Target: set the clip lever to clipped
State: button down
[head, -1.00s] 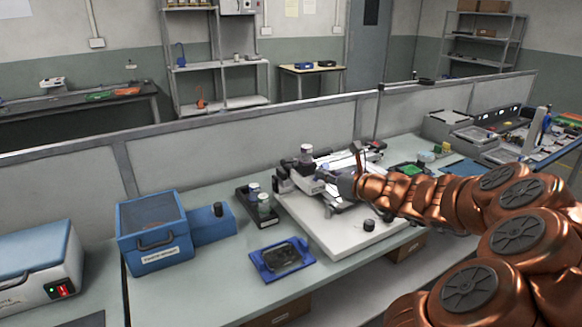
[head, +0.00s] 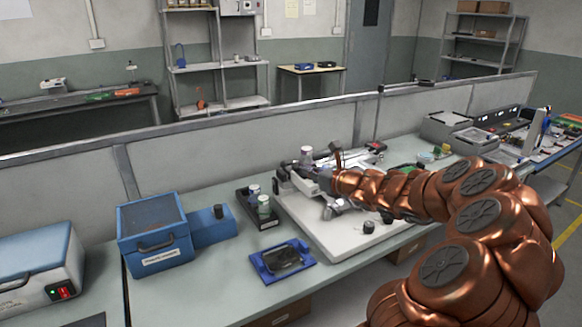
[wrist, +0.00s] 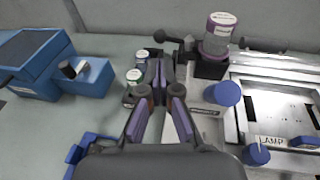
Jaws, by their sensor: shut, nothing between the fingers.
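My gripper (wrist: 160,80) is shut and empty, with its fingertips together in the wrist view. In the head view it (head: 324,183) is over the left part of the white-based machine (head: 345,238), partly hidden by the arm. A black bar with a ball end (wrist: 160,36) is beyond the fingertips, beside a dark holder with a purple-capped bottle (wrist: 216,38). Blue knobs (wrist: 228,93) and (wrist: 257,154) are right of the gripper, by a plate labelled "LAMP" (wrist: 270,142), its start possibly hidden. I cannot tell which part is the clip lever or its setting.
A black tray with small jars (head: 264,222) stands left of the machine. A blue tray (head: 282,260) lies in front of it. A blue box (head: 155,240) is further left. A black knob (head: 368,227) sits on the white base. A low partition (head: 220,145) runs behind.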

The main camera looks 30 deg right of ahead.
aim_at(285, 165)
jog(key=shift+p+x, duration=0.55)
jog(key=shift+x, duration=3.3)
